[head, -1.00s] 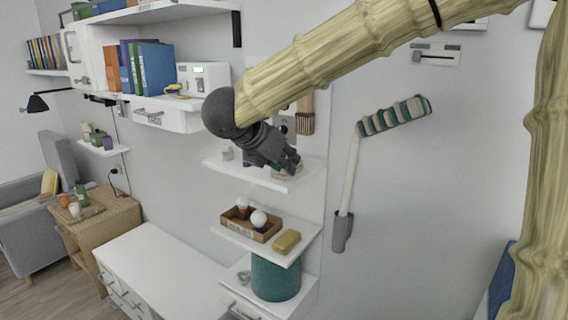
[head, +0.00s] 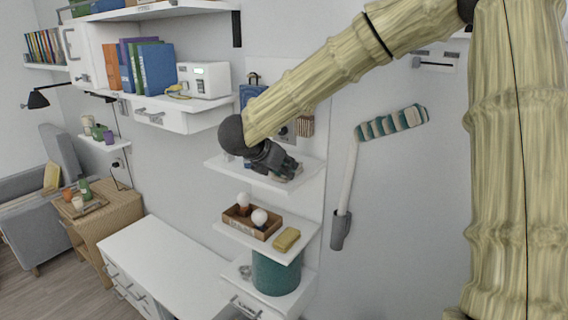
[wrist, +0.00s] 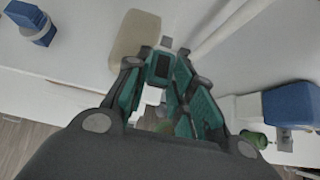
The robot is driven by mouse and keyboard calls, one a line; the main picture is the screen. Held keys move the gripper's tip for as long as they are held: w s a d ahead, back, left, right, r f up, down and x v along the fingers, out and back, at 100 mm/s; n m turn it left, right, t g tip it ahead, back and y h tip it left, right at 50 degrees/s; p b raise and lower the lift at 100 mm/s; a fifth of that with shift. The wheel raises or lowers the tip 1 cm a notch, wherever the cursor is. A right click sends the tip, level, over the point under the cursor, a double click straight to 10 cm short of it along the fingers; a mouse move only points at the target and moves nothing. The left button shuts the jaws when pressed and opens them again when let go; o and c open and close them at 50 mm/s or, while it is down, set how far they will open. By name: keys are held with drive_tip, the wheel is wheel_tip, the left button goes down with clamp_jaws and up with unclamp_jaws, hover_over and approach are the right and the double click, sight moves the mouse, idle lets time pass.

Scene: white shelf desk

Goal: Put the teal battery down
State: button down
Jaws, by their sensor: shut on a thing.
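My gripper (head: 292,173) is low over the small upper white shelf (head: 313,186), near its right part. It also shows in the wrist view (wrist: 172,58), with dark fingers and teal panels drawn close together. It is shut on the teal battery, which is mostly hidden between the fingers and hard to tell apart from their teal parts. I cannot tell whether the battery touches the shelf.
A beige rounded object (wrist: 136,40) lies just beyond the fingertips. Blue objects stand at the left (wrist: 35,22) and right (wrist: 292,104) of the wrist view. Below, another shelf holds a box with bulbs (head: 252,228) and a yellow block (head: 286,239). A striped-head tool (head: 345,190) hangs at the right.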

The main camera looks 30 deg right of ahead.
drive_tip(key=shift+s, duration=0.1)
drive_tip(key=shift+f+b, duration=0.45)
drive_tip(key=shift+b, duration=0.1)
drive_tip(key=c, duration=1.2)
unclamp_jaws()
drive_tip(key=shift+r, duration=0.1)
drive_tip(key=shift+r+p, duration=0.45)
drive_tip(key=shift+p, duration=0.25)
drive_tip(key=b+v, duration=0.4)
drive_tip(key=v, duration=0.7)
drive_tip(key=shift+a+r, duration=0.2)
drive_tip(key=shift+a, duration=0.2)
